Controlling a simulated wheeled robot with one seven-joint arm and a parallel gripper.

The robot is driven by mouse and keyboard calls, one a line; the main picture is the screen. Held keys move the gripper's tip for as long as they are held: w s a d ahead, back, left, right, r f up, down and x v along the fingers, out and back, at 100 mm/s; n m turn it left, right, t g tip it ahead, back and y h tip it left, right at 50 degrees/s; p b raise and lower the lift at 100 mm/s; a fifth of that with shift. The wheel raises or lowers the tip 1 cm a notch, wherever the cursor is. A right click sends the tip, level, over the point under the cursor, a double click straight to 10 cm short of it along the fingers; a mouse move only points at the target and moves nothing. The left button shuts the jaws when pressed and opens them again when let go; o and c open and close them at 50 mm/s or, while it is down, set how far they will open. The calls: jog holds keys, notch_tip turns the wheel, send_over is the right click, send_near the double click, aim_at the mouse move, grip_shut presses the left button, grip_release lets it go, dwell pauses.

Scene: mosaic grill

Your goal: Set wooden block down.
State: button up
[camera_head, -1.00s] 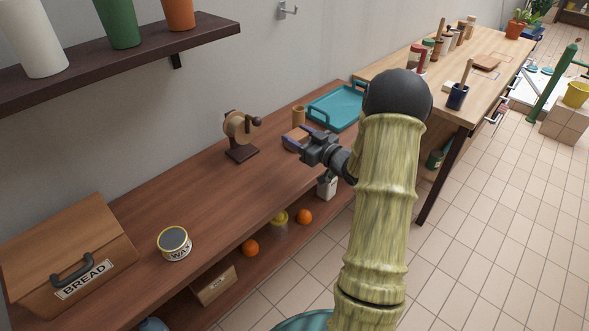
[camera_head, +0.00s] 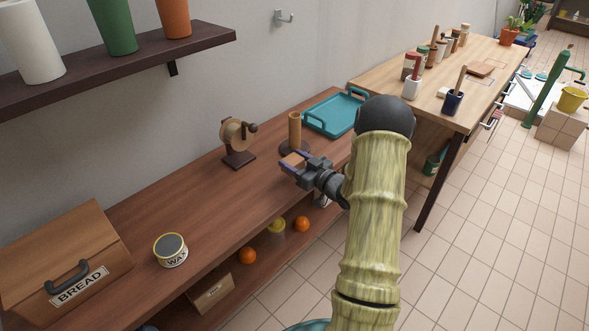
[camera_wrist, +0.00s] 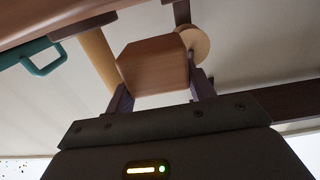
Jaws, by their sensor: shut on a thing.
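A wooden block (camera_head: 293,159), light brown and box-shaped, is between the fingers of my gripper (camera_head: 288,168) at the front part of the brown bench (camera_head: 215,190). In the wrist view the block (camera_wrist: 153,66) fills the space between the two dark fingers of my gripper (camera_wrist: 161,88), which is shut on it. I cannot tell whether the block touches the bench top or hangs above it. My gripper hides part of the block in the head view.
A wooden post (camera_head: 295,130) on a dark base stands just behind the block. A teal tray (camera_head: 317,122) is to the right, a wheel on a stand (camera_head: 238,156) to the left. A wax tin (camera_head: 171,250) and bread box (camera_head: 65,262) are farther left. Bench between is clear.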

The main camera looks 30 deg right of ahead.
jog(key=shift+w+f, duration=0.15)
jog(key=shift+f, duration=1.35)
jog(key=shift+a+f, duration=0.15)
jog(key=shift+f, duration=0.1)
jog(key=o, duration=0.7)
jog(key=shift+c, duration=0.2)
jog(key=o, duration=0.4)
jog(key=shift+c, duration=0.2)
jog(key=shift+s+d, duration=0.2)
jog(key=shift+d, duration=0.05)
jog(key=shift+r, duration=0.1)
jog(key=v, duration=1.7)
jog(key=shift+r+b, duration=0.25)
jog(key=shift+b, duration=0.1)
